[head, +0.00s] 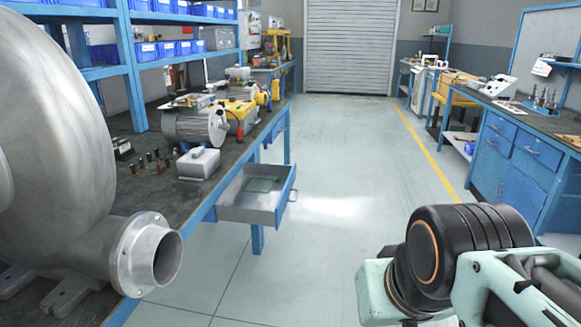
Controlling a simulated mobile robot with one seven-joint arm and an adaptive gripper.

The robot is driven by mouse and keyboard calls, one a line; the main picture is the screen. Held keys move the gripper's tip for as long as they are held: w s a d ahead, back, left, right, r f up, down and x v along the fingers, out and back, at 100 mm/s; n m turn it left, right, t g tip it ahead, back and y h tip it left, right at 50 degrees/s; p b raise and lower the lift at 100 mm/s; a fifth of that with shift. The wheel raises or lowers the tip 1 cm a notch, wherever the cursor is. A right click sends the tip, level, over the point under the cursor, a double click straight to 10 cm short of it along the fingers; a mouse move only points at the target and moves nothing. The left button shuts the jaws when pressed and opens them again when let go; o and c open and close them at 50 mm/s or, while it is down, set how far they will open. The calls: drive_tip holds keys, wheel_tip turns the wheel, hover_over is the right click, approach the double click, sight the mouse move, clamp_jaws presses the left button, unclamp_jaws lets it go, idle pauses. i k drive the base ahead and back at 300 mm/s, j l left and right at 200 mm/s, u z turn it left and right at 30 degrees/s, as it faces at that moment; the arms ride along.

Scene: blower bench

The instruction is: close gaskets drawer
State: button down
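An open drawer (246,211) sticks out to the right from under the workbench on the left. Its inside is grey metal and its front is blue with a handle. A thin green rectangular outline, perhaps a gasket, lies in it. No label is readable, so I cannot tell by name that this is the gaskets drawer. My arm shows at the lower right, apart from the drawer, across the open floor. My gripper is not in view.
The workbench (185,206) carries a large grey blower (55,130), whose flanged outlet juts out near the drawer, and several motors. Blue shelves hold bins. A blue cabinet (512,160) stands at the right. The floor (335,180) between is clear.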

sight(234, 205)
drive_tip(key=i+l, duration=0.1)
drive_tip(key=i, duration=0.45)
drive_tip(key=i+l+z, duration=0.15)
drive_tip(key=i, duration=0.45)
